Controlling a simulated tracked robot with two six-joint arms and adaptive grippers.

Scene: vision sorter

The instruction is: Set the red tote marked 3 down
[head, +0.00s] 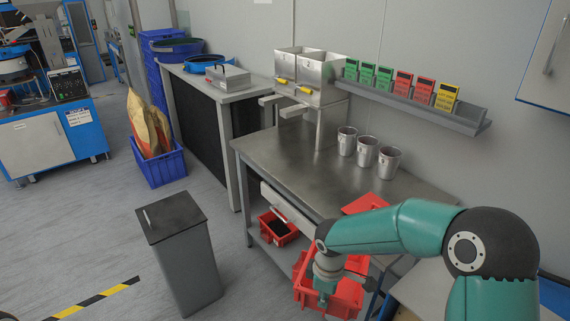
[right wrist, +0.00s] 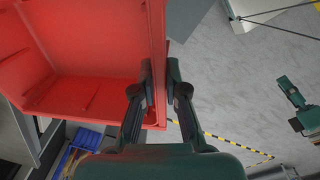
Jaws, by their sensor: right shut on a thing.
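A red tote (head: 345,298) hangs at the lower right of the head view, beside the front of the steel bench. My right gripper (head: 325,294) is shut on its wall. In the right wrist view the two fingers (right wrist: 159,92) pinch the wall of the red tote (right wrist: 90,50), whose visible inside looks empty. I see no number 3 on the tote; my arm covers part of it. A green and dark part at the right of the wrist view looks like my left gripper (right wrist: 297,105); its fingers are unclear.
The steel bench (head: 300,165) carries several metal cups (head: 367,152) and a red piece (head: 365,204) near my arm. Another red tote (head: 278,229) with dark contents sits on the shelf below. A grey bin (head: 184,255) stands on the floor to the left.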

